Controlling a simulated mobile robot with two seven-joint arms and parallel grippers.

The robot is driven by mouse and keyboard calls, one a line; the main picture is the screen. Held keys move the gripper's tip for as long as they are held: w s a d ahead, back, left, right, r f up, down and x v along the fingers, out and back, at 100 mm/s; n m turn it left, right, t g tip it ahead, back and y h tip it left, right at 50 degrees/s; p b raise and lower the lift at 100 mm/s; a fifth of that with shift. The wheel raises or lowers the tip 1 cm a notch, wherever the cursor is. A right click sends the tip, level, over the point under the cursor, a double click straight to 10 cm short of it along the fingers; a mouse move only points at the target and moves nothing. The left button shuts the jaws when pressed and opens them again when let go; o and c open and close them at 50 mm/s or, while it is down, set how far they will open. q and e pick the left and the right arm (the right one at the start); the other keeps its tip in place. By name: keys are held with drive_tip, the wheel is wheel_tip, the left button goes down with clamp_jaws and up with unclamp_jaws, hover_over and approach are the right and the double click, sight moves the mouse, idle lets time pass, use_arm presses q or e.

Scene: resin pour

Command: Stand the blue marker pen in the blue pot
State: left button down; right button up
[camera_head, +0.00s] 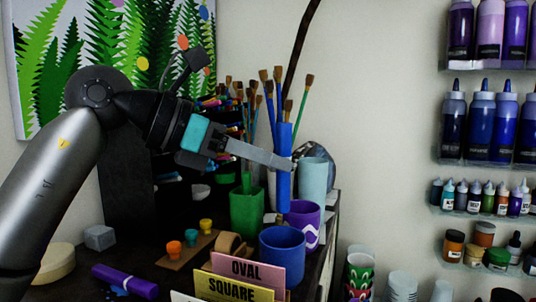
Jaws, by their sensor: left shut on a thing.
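The blue marker pen (284,188) stands upright in the air, held by my left gripper (284,162), which is shut on it about mid-length. The gripper's finger crosses in front of the pen. The blue pot (282,258) stands on the dark desk below the pen. The pen's lower end shows above the pot's rim, near the purple pot (303,222), and is apart from the blue pot in the picture. How far behind the blue pot the pen is, I cannot tell. The blue pot's inside bottom is hidden. My right gripper is not in view.
A green pot (247,214) with a green marker and a pale blue cup (313,178) stand close by. Several brushes (268,105) rise behind the pen. Labelled cards (245,270) stand before the blue pot. A purple roll (125,281) lies front left. Shelves of bottles are at right.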

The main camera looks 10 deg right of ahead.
use_arm(q)
wheel_tip(320, 180, down, 2)
drive_tip(key=shift+f+b, duration=0.2)
drive_tip(key=shift+b, duration=0.55)
drive_tip(key=shift+f+b, duration=2.45)
drive_tip(key=shift+f, duration=0.55)
drive_tip(key=c, duration=0.7)
unclamp_jaws()
drive_tip(key=v, duration=1.5)
drive_tip(key=shift+a+r+b, duration=0.1)
drive_tip(key=shift+b, duration=0.3)
